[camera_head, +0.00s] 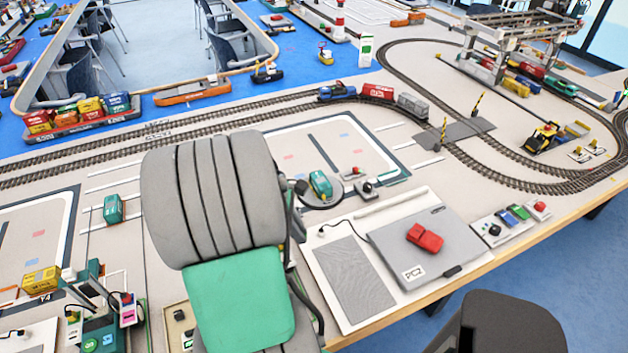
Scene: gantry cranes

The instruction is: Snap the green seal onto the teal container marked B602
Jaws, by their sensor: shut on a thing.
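A teal container (114,209) stands on the marked yard at the left. A second teal container (320,184) sits on a round grey plate near the middle. Their markings are too small to read, so I cannot tell which is B602. I cannot make out a green seal. A small green piece (517,212) lies on a grey strip at the right, but I cannot tell what it is. My gripper is not in view. A large grey and green shape, which may be part of my arm, hides much of the middle foreground.
Rail tracks (270,112) cross behind. A dark rounded shape (510,325) is at the bottom right.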

